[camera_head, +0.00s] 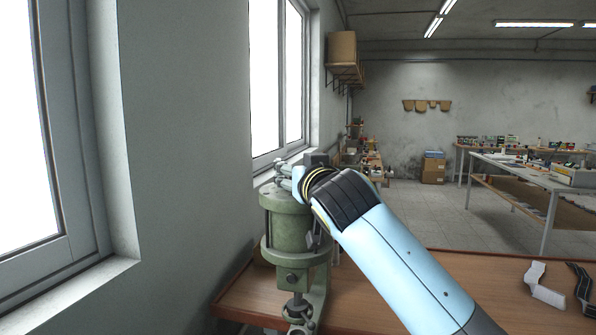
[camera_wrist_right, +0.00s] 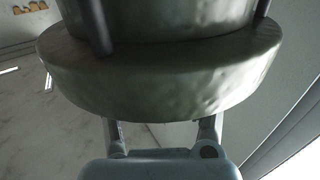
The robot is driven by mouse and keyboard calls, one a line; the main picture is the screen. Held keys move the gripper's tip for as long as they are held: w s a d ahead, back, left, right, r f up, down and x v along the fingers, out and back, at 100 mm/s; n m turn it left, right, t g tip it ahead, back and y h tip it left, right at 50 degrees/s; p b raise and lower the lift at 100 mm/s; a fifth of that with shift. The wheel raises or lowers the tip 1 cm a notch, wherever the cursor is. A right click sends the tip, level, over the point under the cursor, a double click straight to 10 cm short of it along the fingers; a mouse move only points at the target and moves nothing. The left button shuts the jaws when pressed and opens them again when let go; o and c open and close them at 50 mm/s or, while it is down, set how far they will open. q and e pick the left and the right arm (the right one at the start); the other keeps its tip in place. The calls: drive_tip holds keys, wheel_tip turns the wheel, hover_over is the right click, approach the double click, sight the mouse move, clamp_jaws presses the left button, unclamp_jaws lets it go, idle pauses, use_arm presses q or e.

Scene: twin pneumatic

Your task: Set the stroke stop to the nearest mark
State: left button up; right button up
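A green pneumatic press (camera_head: 290,228) stands on the wooden bench, with an upright cylinder, a wide flange and a rod below. My right gripper (camera_head: 281,174) is at the top of the cylinder. Its two fingers point left and look apart, with nothing clearly seen between them. In the right wrist view the press's round green flange (camera_wrist_right: 160,75) fills the upper middle and hides the fingertips; the finger bases stand apart below it. I cannot make out the stroke stop or its marks. My left gripper is not in view.
The wooden bench (camera_head: 420,285) is clear to the right of the press, except for a white bracket-like part (camera_head: 545,283) and a dark one (camera_head: 584,288) at the far right. A wall with windows stands close on the left.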

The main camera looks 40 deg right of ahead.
drive_tip(key=shift+w, duration=0.1)
drive_tip(key=v, duration=1.2)
